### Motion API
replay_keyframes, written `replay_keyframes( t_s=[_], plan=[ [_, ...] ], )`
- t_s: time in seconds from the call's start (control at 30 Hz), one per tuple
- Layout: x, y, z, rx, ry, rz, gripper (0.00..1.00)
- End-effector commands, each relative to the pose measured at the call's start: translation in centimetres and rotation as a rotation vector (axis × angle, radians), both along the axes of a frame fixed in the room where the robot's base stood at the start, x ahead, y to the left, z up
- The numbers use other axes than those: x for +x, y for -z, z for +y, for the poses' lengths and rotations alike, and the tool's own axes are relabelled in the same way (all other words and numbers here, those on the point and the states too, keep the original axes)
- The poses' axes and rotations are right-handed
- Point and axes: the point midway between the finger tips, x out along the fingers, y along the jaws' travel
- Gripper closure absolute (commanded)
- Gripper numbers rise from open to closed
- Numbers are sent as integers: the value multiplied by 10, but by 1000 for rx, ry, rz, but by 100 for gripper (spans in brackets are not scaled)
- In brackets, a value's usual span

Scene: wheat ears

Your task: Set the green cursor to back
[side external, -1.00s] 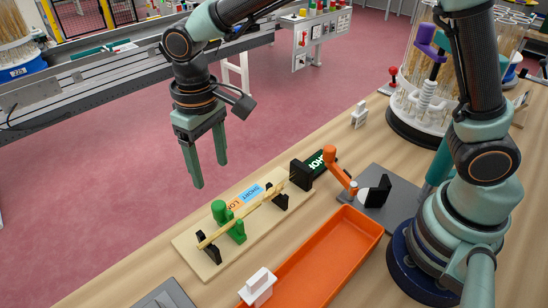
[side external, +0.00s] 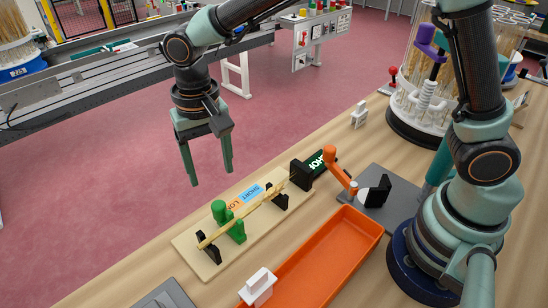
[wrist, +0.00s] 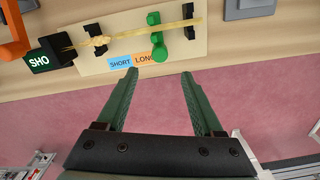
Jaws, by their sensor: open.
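The green cursor (side external: 231,222) stands on a pale wooden board (side external: 195,254), close to the board's left end. A wheat ear on its stalk (side external: 262,203) lies across black supports on that board, passing by the cursor. The cursor also shows in the wrist view (wrist: 157,40), beside the orange LONG label (wrist: 146,56) and the blue SHORT label (wrist: 120,63). My gripper (side external: 211,180) is open and empty, its two green fingers pointing down, above and behind the board and apart from the cursor. It also shows in the wrist view (wrist: 159,75).
An orange tray (side external: 357,222) lies in front of the board, with a white block (side external: 258,287) at its near end. A black block with a dark SHO sign (side external: 318,165) stands at the board's right end. An orange lever (side external: 340,172) stands on a grey plate (side external: 400,207).

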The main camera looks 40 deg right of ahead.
Motion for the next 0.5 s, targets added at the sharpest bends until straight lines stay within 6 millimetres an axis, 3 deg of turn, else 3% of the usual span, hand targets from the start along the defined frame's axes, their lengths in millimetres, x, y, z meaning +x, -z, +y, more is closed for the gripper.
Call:
replay_keyframes(
  t_s=[0.5],
  plan=[
    [-1,92,-1,-3,-4,4,31]
  ],
)
